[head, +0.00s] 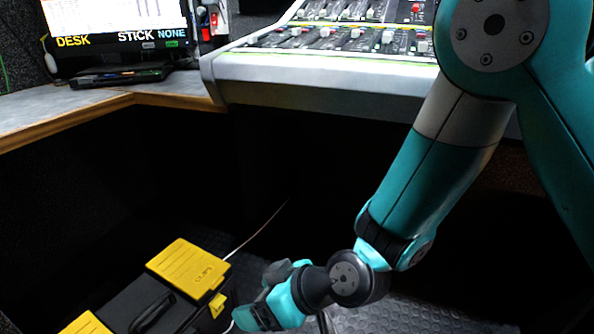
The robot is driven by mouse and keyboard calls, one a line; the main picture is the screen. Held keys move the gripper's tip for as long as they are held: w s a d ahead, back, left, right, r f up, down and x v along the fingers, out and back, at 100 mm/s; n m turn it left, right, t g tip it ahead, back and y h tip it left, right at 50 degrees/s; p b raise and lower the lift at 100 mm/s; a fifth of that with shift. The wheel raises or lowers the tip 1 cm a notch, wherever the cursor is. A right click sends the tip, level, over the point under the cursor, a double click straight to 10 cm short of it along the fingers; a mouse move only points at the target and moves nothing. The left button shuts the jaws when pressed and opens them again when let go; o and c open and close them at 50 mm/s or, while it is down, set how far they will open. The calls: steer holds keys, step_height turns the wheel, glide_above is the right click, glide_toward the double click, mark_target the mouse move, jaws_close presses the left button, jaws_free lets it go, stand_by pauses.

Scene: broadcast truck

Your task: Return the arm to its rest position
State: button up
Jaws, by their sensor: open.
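My teal and grey arm (430,185) comes down from the upper right, bends at a dark wrist joint (345,280) and ends low in the head view. My gripper (258,297) is open at the end of the arm, beside the right side of a black case with yellow lids. No object shows between its jaws. The fingertips are small and partly hidden, and I cannot tell whether they touch the case.
The black case has a yellow lid (190,268) and a handle (153,312). A mixing console (330,75) overhangs behind my arm. A thin cable (258,230) runs behind the case.

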steer(key=s+d+r+m+g+h+p, duration=0.1)
steer(key=d+r, duration=0.3)
steer(key=r, duration=0.3)
steer(key=s+d+r+g+h+p, duration=0.1)
steer(key=d+r+p, duration=0.15)
steer(key=r, duration=0.35)
steer(key=s+d+r+m+h+p, duration=0.1)
steer(key=s+d+r+m+h, duration=0.1)
steer(key=s+d+r, duration=0.4)
steer(key=s+d+r+m+h+p, duration=0.25)
steer(key=d+r, duration=0.25)
steer(key=d, duration=0.3)
step_height(320, 180, up, 38)
steer(key=g+p, duration=0.1)
steer(key=p, duration=3.6)
steer(key=shift+s+f+n+y, duration=0.15)
steer(key=shift+f+n+y, duration=0.05)
steer(key=shift+n+y, duration=0.15)
